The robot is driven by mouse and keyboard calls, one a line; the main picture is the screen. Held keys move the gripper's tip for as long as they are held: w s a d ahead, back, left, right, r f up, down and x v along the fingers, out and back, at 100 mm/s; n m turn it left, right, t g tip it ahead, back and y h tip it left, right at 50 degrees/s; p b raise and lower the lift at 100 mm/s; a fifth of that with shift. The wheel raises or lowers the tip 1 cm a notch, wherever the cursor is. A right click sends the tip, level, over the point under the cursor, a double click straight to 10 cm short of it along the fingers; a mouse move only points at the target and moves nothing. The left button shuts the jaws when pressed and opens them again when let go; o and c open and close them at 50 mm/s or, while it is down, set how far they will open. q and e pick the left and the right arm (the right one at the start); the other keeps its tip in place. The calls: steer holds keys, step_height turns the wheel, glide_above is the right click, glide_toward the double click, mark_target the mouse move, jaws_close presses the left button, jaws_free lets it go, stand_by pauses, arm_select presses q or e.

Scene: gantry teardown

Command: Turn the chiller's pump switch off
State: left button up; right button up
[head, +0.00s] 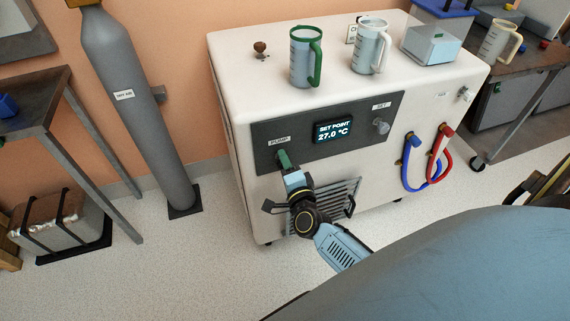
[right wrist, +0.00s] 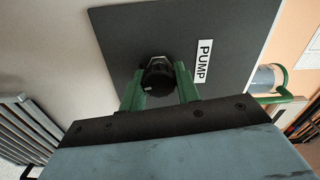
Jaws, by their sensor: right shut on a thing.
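The chiller (head: 240,85) is a white cabinet with a dark front panel. Its display (head: 333,130) reads SET POINT 27.0 °C. The pump switch (right wrist: 158,77) is a round black knob on the panel under the PUMP label (right wrist: 204,62); in the head view it is hidden behind my gripper. My right gripper (head: 285,160) is at the panel's left end. In the right wrist view its two green fingers (right wrist: 160,88) stand on either side of the knob, shut on it. A small light mark shows on the knob's side. My left gripper is not in view.
Jugs with a green handle (head: 305,58) and a white handle (head: 370,47) and a grey box (head: 431,43) stand on the chiller's top. Blue and red hoses (head: 441,155) hang at its right front. A gas cylinder (head: 150,110) stands to the left, with open floor (head: 200,255) in front.

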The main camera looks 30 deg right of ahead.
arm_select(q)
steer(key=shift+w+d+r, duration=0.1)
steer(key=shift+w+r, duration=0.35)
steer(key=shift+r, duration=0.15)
arm_select(e)
steer(key=shift+f+m, duration=0.1)
steer(key=shift+m, duration=0.9)
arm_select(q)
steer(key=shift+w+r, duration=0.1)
arm_select(e)
steer(key=o, duration=1)
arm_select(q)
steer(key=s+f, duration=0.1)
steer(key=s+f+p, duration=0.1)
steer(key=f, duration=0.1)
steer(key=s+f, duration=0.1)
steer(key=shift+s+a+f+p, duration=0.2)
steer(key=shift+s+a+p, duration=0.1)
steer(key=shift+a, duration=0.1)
arm_select(e)
steer(key=v, duration=1.3)
steer(key=shift+s, duration=0.25)
steer(key=shift+f, duration=0.1)
